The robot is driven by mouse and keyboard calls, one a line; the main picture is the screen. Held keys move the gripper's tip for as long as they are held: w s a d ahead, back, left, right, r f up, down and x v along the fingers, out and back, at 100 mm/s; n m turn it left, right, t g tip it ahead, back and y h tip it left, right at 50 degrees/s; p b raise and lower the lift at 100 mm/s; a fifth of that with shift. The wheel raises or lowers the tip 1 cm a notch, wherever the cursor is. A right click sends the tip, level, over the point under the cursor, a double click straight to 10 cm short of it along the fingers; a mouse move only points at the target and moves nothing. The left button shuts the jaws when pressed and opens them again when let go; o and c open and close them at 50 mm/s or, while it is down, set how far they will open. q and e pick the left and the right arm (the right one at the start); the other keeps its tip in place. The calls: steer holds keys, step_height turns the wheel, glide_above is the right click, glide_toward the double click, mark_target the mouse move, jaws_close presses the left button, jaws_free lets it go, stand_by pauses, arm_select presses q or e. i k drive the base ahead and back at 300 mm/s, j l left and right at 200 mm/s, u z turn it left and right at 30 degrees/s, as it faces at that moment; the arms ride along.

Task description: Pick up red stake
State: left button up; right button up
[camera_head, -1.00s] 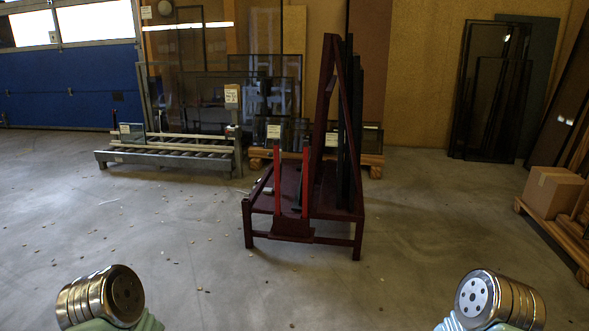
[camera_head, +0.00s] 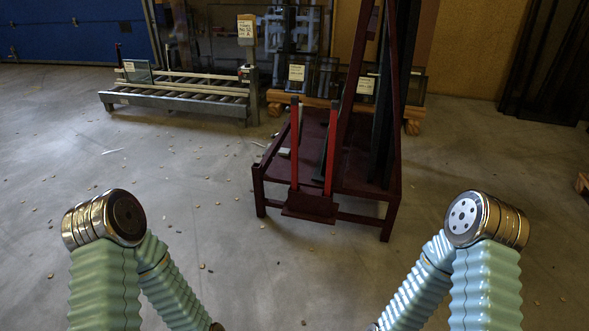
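Two red stakes stand upright at the front of a dark red glass frame (camera_head: 345,215). The left red stake (camera_head: 295,145) and the right red stake (camera_head: 331,152) rise side by side from a low dark red plate (camera_head: 310,207), each with a dark tip. My two arms come in at the lower left and lower right, with the forearms slanting down toward the middle of the bottom edge. My grippers are not visible; they lie below the picture. Nothing of mine touches the stakes, and bare floor lies between my arms and the frame.
A grey roller conveyor (camera_head: 180,107) stands behind to the left. A wooden pallet (camera_head: 412,127) with glass panes is behind the frame. Tall dark panels stand on the frame's right part. Small chips litter the open concrete floor (camera_head: 180,180).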

mark_target(294, 99)
steer(key=z, duration=0.45)
steer(key=i+j+z, duration=0.1)
steer(key=j+z, duration=0.2)
steer(key=z, duration=0.15)
steer(key=i+j+z, duration=0.1)
steer(key=j+z, duration=0.55)
steer(key=z, duration=0.2)
